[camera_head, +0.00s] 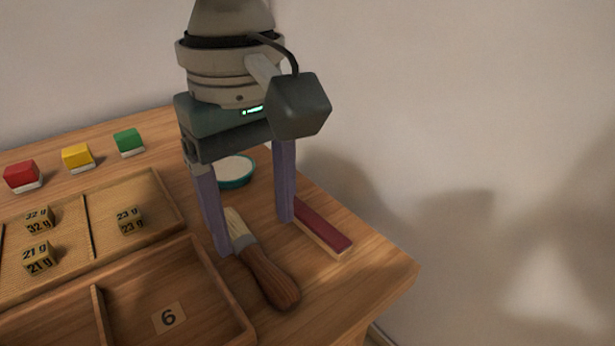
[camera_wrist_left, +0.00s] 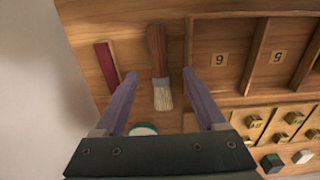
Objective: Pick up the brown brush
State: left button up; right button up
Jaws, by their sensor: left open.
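The brown brush (camera_head: 268,272) lies on the wooden table, its dark wooden handle toward the front edge and its pale bristles toward the back. It also shows in the left wrist view (camera_wrist_left: 157,66), between the two fingers. My left gripper (camera_head: 254,236) is open and points down at the brush. One finger is close to the bristles, and the other is to the right near a dark red strip. In the left wrist view my left gripper (camera_wrist_left: 159,74) holds nothing. I cannot tell whether the fingertips touch the table. My right gripper is not in view.
The red strip (camera_head: 324,227) lies right of the brush. A teal-rimmed white dish (camera_head: 236,172) stands behind the gripper. A wooden tray (camera_head: 222,284) with compartments is close on the left, with gold weights (camera_head: 40,258). Red, yellow and green blocks (camera_head: 128,142) stand farther back. A wall is behind.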

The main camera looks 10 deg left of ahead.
aim_at(264, 264)
pick_arm(q)
notch_tip(264, 264, down, 6)
jog(key=shift+f, duration=0.1)
jog(key=shift+c, duration=0.2)
jog(key=shift+d, duration=0.1)
grip_shut()
dwell(0.5)
